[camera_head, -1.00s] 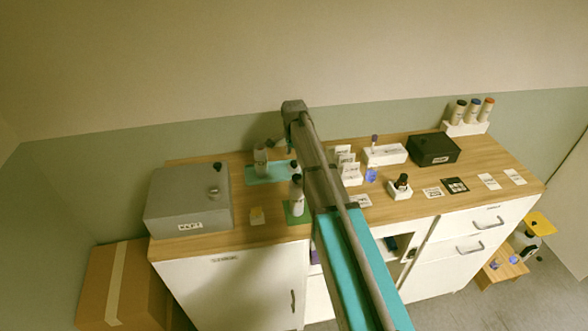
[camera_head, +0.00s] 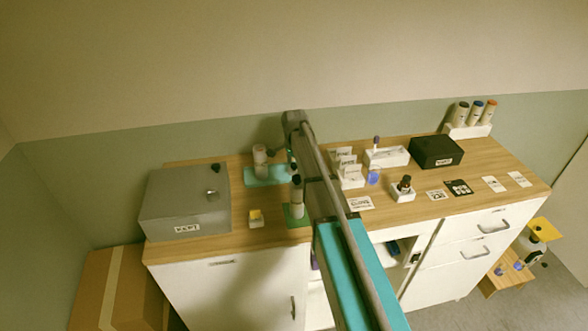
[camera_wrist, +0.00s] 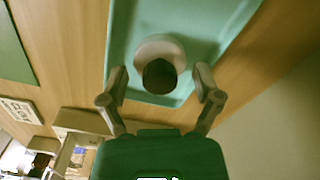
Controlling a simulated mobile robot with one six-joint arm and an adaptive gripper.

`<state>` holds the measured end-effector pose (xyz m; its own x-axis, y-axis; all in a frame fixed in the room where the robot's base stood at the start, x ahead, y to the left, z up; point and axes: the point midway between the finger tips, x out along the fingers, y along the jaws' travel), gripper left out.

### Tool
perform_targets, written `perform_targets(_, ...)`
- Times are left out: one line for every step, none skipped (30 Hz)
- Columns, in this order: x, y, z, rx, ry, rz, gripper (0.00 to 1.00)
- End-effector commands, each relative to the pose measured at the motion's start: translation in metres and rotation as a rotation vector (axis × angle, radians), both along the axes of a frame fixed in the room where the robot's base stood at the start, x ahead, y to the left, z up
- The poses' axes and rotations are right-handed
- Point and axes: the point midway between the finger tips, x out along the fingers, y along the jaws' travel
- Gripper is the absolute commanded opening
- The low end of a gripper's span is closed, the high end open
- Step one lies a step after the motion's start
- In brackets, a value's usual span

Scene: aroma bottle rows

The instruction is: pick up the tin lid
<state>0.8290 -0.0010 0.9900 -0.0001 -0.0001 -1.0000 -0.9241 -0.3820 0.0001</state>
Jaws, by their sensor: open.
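In the wrist view, a pale round piece with a dark knob (camera_wrist: 160,72), which looks like the tin lid, sits on a teal tray (camera_wrist: 120,30). My gripper (camera_wrist: 160,80) is open, with one finger on each side of the lid and visible gaps to both. I cannot tell how far the fingers are above the tray. In the head view, the teal tray (camera_head: 262,180) lies at the back of the counter with a pale grey cylinder (camera_head: 260,160) at its left. My arm hides the tray's right part, the lid and most of the gripper there.
A grey box (camera_head: 185,205) is at left. Bare wood shows left of the tray.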

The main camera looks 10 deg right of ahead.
Motion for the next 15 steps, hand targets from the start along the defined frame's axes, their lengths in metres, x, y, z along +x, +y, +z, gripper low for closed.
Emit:
perform_targets(-0.0001, -0.0001, 0.0, 0.0, 0.0, 0.0, 0.82)
perform_targets(-0.0001, -0.0001, 0.0, 0.0, 0.0, 0.0, 0.82)
perform_targets(0.0001, -0.0002, 0.0, 0.0, 0.0, 0.0, 0.82)
perform_targets(-0.0001, -0.0001, 0.0, 0.0, 0.0, 0.0, 0.82)
perform_targets(0.0, -0.0002, 0.0, 0.0, 0.0, 0.0, 0.82)
perform_targets(0.0, -0.0002, 0.0, 0.0, 0.0, 0.0, 0.75)
perform_targets(0.0, -0.0002, 0.0, 0.0, 0.0, 0.0, 0.69)
perform_targets(0.0, -0.0002, 0.0, 0.0, 0.0, 0.0, 0.64)
perform_targets(0.0, -0.0003, 0.0, 0.0, 0.0, 0.0, 0.56)
perform_targets(0.0, -0.0003, 0.0, 0.0, 0.0, 0.0, 0.51)
perform_targets(0.0, -0.0003, 0.0, 0.0, 0.0, 0.0, 0.45)
perform_targets(0.0, -0.0003, 0.0, 0.0, 0.0, 0.0, 0.38)
perform_targets(0.0, -0.0003, 0.0, 0.0, 0.0, 0.0, 0.32)
perform_targets(0.0, -0.0003, 0.0, 0.0, 0.0, 0.0, 0.27)
perform_targets(0.0, -0.0003, 0.0, 0.0, 0.0, 0.0, 0.19)
